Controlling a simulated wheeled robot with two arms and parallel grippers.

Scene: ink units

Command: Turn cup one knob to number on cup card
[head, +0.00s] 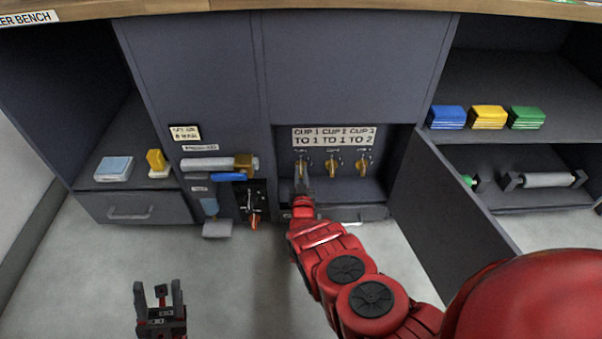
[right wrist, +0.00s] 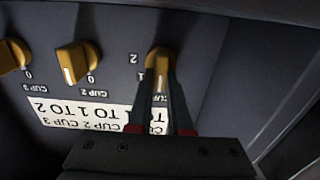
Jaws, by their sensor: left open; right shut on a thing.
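The card (head: 334,137) above the three cup knobs reads CUP 1 TO 1, CUP 2 TO 1, CUP 3 TO 2. It shows upside down in the right wrist view (right wrist: 85,112), partly behind my fingers. My right gripper (head: 301,184) is shut on the yellow cup one knob (right wrist: 157,56), the leftmost in the head view. My left gripper (head: 158,291) is open and empty, low at the left.
The cup three knob (head: 361,166) is at the right of the row. An open door (head: 450,195) stands right of the knob recess. Colored stacks (head: 487,117) lie on the right shelf. A grey cylinder with a blue lever (head: 222,168) is left of the recess.

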